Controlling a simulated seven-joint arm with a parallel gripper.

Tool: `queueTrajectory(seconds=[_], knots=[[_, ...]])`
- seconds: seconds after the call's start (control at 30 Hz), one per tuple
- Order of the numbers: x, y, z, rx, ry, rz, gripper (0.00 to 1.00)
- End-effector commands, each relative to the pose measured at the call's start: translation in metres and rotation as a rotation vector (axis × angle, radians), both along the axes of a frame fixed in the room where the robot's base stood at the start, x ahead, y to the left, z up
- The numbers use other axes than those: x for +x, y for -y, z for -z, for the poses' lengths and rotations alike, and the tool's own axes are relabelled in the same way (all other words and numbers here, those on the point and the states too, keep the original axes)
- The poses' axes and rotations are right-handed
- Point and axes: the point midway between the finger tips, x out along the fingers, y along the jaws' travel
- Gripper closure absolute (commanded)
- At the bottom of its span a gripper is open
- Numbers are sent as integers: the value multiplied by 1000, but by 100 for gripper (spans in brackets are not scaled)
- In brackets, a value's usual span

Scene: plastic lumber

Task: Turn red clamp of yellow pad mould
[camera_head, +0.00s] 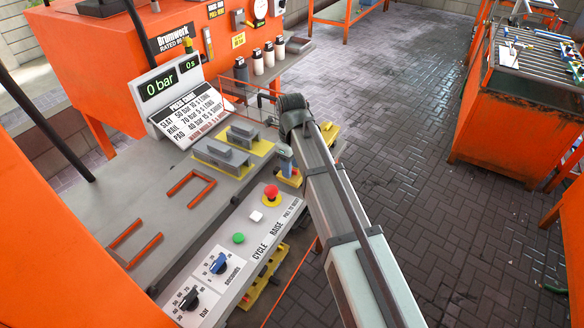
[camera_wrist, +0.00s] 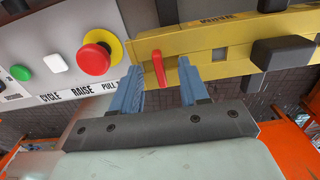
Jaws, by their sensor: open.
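The yellow pad mould (camera_wrist: 225,42) runs across the upper right of the wrist view, with a dark block on it. The red clamp (camera_wrist: 158,68) is a small lever near the mould's left end, pointing down in that view. My gripper (camera_wrist: 161,80) is open, with one blue finger on each side of the clamp. The clamp lies between the fingertips; I cannot tell whether either touches it. In the head view, my gripper (camera_head: 287,160) is over a yellow mould end (camera_head: 290,179) at the press table's edge. My arm hides much of the mould there.
The control panel has a red stop button (camera_head: 271,191), also close left of my gripper in the wrist view (camera_wrist: 95,58), a white button (camera_head: 256,216) and a green button (camera_head: 239,238). Another yellow mould (camera_head: 232,157) stands on the table. The display (camera_head: 159,84) reads 0 bar, 0 s.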

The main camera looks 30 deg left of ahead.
Motion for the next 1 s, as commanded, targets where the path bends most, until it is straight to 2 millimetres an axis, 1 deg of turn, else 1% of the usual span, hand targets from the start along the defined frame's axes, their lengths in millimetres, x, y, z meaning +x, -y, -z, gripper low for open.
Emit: queueTrajectory(seconds=[0.17, 0.33, 1.0], knots=[[0, 0, -1, 0, 0, -1, 56], [0, 0, -8, 0, 0, -1, 56], [0, -1, -62, 1, 1, -1, 56]])
